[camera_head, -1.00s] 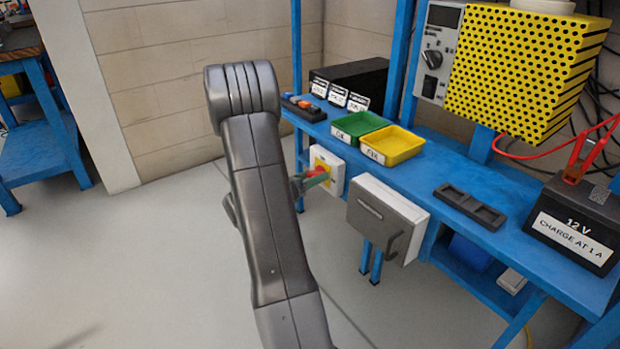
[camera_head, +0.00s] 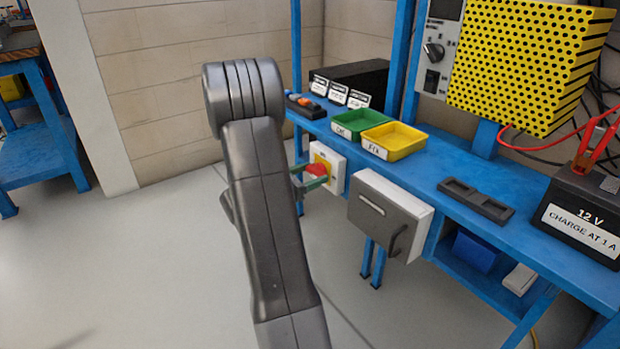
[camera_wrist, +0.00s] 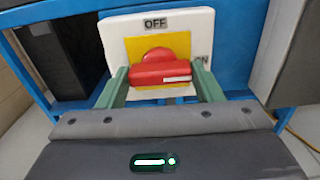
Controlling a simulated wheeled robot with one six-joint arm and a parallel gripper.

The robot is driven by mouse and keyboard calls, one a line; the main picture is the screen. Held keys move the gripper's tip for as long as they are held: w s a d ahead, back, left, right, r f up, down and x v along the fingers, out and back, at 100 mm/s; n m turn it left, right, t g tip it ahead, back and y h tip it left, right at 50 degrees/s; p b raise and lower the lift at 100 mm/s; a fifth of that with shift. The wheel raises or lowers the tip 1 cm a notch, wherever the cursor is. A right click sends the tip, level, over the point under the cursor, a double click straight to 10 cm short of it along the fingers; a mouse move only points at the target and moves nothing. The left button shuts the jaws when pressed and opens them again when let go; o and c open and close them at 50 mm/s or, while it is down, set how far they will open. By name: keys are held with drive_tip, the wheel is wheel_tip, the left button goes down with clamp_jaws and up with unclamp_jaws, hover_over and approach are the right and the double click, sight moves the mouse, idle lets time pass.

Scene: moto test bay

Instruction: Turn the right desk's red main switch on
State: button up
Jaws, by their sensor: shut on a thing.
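The red main switch (camera_wrist: 160,70) sits on a yellow plate in a white box (camera_wrist: 203,27) on the right desk's front. In the wrist view its red handle lies crosswise, with a white mark on its right half. "OFF" is printed above, and "ON" at the right is partly hidden by a finger. My gripper (camera_wrist: 160,82) has its green fingers at the handle's left and right ends, shut on it. In the head view the red switch (camera_head: 316,170) and my gripper (camera_head: 311,179) show just right of my arm, which hides part of them.
A grey-fronted box with a handle (camera_head: 385,220) hangs right of the switch. On the blue desk (camera_head: 420,172) are a green tray (camera_head: 345,128), a yellow tray (camera_head: 408,151), a dark holder (camera_head: 475,201) and a 12 V battery (camera_head: 580,210). The floor at left is clear.

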drive_tip(key=o, duration=1)
drive_tip(key=p+v, duration=0.3)
drive_tip(key=v, duration=1.1)
drive_tip(key=shift+d, duration=0.1)
drive_tip(key=b+x, duration=0.3)
drive_tip(key=x, duration=1)
drive_tip(key=shift+w+d, duration=0.3)
drive_tip(key=shift+s+a, duration=0.1)
